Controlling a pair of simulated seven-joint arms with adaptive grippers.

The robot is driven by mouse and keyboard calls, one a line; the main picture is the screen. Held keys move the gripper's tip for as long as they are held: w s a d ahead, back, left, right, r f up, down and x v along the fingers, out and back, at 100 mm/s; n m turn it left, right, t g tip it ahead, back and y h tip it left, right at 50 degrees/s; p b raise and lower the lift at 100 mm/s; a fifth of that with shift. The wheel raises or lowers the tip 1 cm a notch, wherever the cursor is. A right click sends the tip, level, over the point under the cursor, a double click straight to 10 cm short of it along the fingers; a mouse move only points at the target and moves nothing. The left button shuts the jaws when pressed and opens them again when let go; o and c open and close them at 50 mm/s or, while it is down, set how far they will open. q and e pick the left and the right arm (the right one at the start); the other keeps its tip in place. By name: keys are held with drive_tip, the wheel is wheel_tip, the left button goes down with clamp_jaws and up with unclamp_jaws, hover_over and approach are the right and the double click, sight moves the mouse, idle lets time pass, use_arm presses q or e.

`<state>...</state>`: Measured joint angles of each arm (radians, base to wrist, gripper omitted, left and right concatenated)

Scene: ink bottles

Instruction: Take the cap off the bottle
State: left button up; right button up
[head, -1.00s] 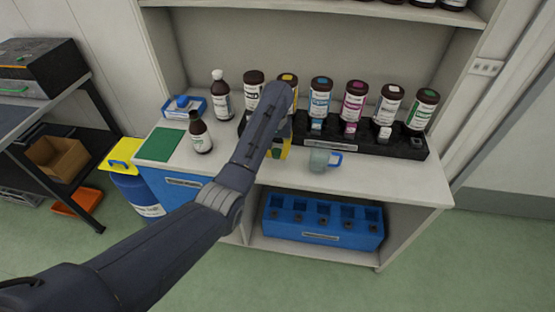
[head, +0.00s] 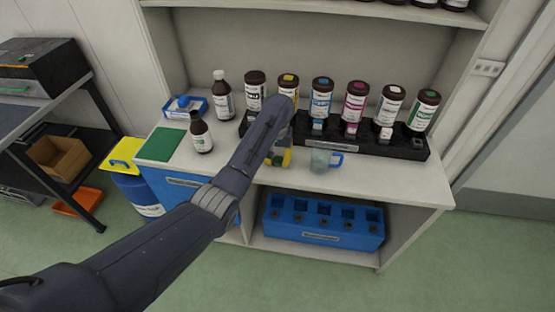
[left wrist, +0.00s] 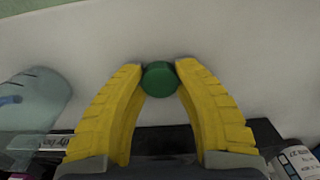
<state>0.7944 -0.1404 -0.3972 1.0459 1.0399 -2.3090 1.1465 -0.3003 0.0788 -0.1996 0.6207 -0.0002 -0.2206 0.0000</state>
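My left gripper (head: 282,158) has yellow fingers and is over the counter, in front of the black rack. The left wrist view shows its fingertips (left wrist: 161,70) on either side of a round green cap (left wrist: 160,80), touching it. No bottle shows under the cap in that view; the head view hides the cap behind my arm. A small brown bottle (head: 201,136) with a white label stands upright beside the green mat (head: 162,145); I cannot tell whether its dark top is capped. A brown bottle with a white cap (head: 221,97) stands behind it. My right gripper is out of view.
The black rack (head: 400,147) with several large brown bottles stands along the back. A clear cup with a blue handle (head: 322,162) is just right of my gripper. A blue tray (head: 186,107) is at the back left. The front right of the counter (head: 400,180) is clear.

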use_arm(q)
drive_tip(key=o, duration=0.3)
drive_tip(key=shift+r, duration=0.15)
